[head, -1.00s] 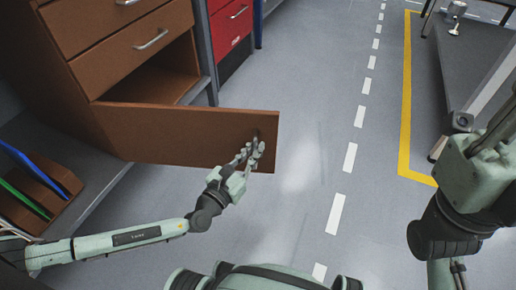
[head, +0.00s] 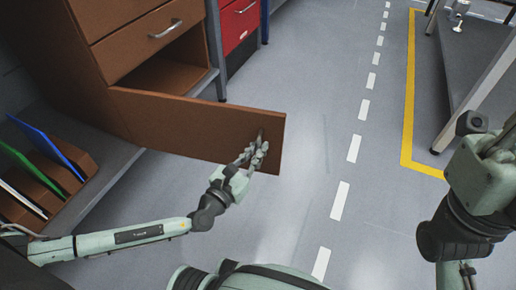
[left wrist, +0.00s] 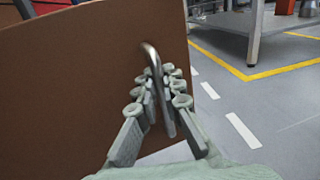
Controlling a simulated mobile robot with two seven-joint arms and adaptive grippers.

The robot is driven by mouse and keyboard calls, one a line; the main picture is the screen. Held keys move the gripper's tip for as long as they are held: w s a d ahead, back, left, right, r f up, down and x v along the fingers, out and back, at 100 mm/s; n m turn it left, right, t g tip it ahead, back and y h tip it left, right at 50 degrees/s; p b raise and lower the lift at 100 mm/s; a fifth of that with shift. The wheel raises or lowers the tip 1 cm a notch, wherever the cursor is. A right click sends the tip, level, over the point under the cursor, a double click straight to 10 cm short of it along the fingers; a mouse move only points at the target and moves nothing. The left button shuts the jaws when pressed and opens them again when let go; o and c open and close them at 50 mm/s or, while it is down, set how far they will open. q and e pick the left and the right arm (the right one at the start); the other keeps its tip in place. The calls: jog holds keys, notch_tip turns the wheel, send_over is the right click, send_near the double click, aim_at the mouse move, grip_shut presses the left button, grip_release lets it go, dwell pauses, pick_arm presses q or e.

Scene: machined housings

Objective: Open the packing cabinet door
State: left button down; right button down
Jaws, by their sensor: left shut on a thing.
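The packing cabinet (head: 140,45) is brown, with drawers above an open lower compartment (head: 170,72). Its brown door (head: 190,125) stands swung out from the cabinet front in the head view. The door also fills the left of the left wrist view (left wrist: 70,85). My left gripper (head: 257,150) is at the door's free end, shut on the metal handle (left wrist: 152,60). In the left wrist view its fingers (left wrist: 162,100) lie on both sides of the handle bar. The right arm shows at the right edge of the head view; its fingertips are not in view.
A red drawer unit (head: 238,25) stands behind the cabinet. A shelf with blue (head: 45,145) and green folders is at the left. A grey table (head: 480,60) stands at the right beyond a yellow floor line (head: 408,110). The floor between is clear.

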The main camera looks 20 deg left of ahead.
pick_arm(q)
jog(key=c, duration=1.9)
grip_release()
